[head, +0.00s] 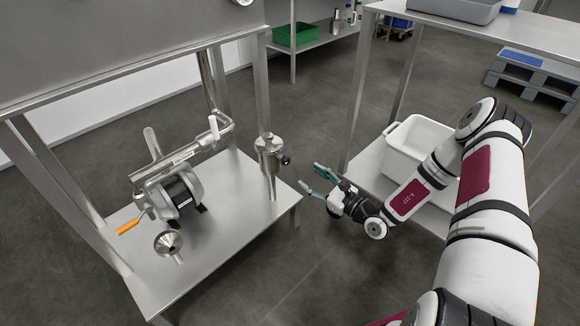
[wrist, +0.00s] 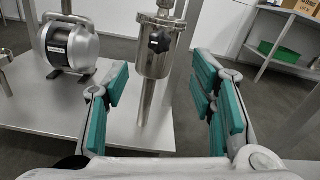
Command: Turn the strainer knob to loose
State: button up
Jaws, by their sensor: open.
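The strainer (head: 268,155) is an upright steel cylinder on a pipe at the right front of the steel stand. Its black knob (head: 285,160) sticks out on the side toward my gripper. In the wrist view the strainer (wrist: 157,62) stands ahead, with the dark lobed knob (wrist: 159,42) facing the camera. My gripper (head: 318,181) is to the right of the strainer and apart from it. Its teal-padded fingers also show in the wrist view (wrist: 165,102), spread wide and empty. The knob appears between the finger directions but farther off and higher. No loose or tight marking is legible.
A pump (head: 178,195) with pipes, an orange-handled valve (head: 129,226) and a steel funnel (head: 168,241) are on the stand's lower shelf (head: 232,222). A white bin (head: 415,145) stands on a shelf right of my gripper. Open floor lies between the stands.

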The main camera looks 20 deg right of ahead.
aim_at(288, 162)
jog(key=b+x, duration=0.3)
jog(key=x, duration=0.7)
jog(key=c, duration=1.1)
jog(key=shift+c, duration=0.2)
